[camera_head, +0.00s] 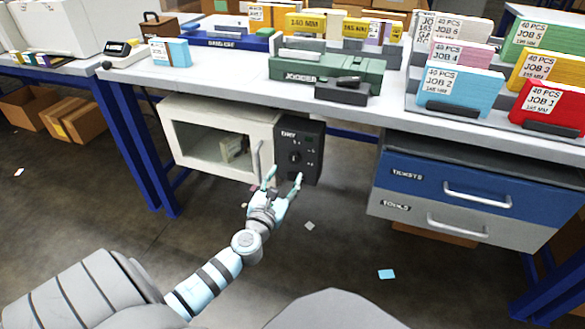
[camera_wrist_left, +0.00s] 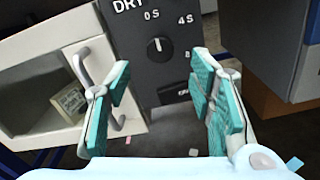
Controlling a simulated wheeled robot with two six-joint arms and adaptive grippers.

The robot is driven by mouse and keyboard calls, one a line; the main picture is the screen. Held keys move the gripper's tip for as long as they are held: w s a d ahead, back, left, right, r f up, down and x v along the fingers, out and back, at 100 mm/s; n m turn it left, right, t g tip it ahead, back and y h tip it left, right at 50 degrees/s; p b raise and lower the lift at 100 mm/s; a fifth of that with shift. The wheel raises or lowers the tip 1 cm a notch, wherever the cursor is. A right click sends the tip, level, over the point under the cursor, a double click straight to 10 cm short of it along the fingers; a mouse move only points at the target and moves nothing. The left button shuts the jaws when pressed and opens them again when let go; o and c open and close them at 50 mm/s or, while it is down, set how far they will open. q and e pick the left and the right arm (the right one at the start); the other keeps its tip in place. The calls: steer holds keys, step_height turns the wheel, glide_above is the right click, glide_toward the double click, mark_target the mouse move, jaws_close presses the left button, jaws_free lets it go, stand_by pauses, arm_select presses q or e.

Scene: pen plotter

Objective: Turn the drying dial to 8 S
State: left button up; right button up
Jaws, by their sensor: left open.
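The drying dial (camera_head: 294,157) is a round black knob on the dark DRY panel (camera_head: 312,165) at the right of a white cabinet under the bench. In the left wrist view the dial (camera_wrist_left: 158,46) has a white pointer mark directed up, roughly at 0 S. The labels 4 S and a partly hidden 8 run down its right side. My left gripper (camera_head: 284,177) is open and empty in front of the panel, below the dial. In the left wrist view its fingers (camera_wrist_left: 160,88) stand wide apart, with the dial above and between them. My right gripper is not in view.
The cabinet's door handle (camera_wrist_left: 80,65) is close to the left finger. A dark button or slot (camera_wrist_left: 178,93) lies below the dial. Blue and grey drawers (camera_head: 440,185) stand to the right. The bench top (camera_head: 225,80) overhangs the panel.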

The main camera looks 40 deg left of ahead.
mark_target(294, 161)
arm_select(q)
steer(key=b+x, duration=0.1)
steer(key=x, duration=0.5)
steer(key=shift+f, duration=0.15)
steer(key=shift+w+a, duration=0.2)
steer(key=shift+w, duration=0.15)
steer(key=c, duration=1.2)
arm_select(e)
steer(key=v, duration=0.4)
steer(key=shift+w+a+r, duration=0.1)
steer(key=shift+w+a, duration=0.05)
